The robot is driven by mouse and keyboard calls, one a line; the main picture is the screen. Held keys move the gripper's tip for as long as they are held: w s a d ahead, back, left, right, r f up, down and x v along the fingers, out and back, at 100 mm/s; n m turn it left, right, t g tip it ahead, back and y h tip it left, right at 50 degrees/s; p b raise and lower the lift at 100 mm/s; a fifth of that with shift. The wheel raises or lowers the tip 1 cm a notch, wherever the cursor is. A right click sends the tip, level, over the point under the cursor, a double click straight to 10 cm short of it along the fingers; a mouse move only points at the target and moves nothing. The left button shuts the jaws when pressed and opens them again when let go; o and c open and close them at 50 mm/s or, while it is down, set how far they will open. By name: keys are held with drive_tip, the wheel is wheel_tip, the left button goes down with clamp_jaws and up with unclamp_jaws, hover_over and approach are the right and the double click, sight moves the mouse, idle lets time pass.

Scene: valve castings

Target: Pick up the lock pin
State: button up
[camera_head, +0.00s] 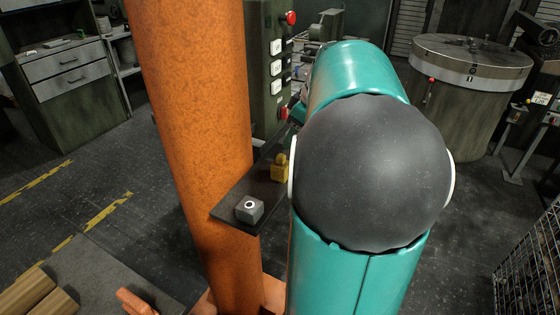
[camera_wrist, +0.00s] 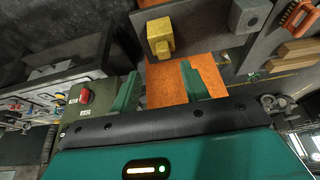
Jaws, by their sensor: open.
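A small yellow piece with a knob, which looks like the lock pin (camera_head: 280,169), stands on a dark shelf plate (camera_head: 236,199) beside the orange column. My arm's dark joint covers the plate's right end. In the wrist view the yellow lock pin (camera_wrist: 160,37) lies just beyond the fingertips, roughly centred between them. My gripper (camera_wrist: 159,71) is open, with two green fingers apart and nothing between them. A gap shows between the fingertips and the pin. In the head view my gripper is mostly hidden behind my arm.
A grey block with a round hole (camera_head: 249,210) sits on the plate's near end. The orange column (camera_head: 195,120) rises close beside the plate. A green control box with buttons (camera_head: 272,70) stands behind. A round drum table (camera_head: 470,80) and wire cage (camera_head: 530,265) are at right.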

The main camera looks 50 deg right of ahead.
sight(281, 155)
drive_tip(key=shift+a+x, duration=0.2)
drive_tip(key=shift+x, duration=1.55)
drive_tip(key=shift+a+x, duration=0.2)
drive_tip(key=shift+x, duration=1.55)
drive_tip(key=shift+w+r, duration=0.1)
clamp_jaws()
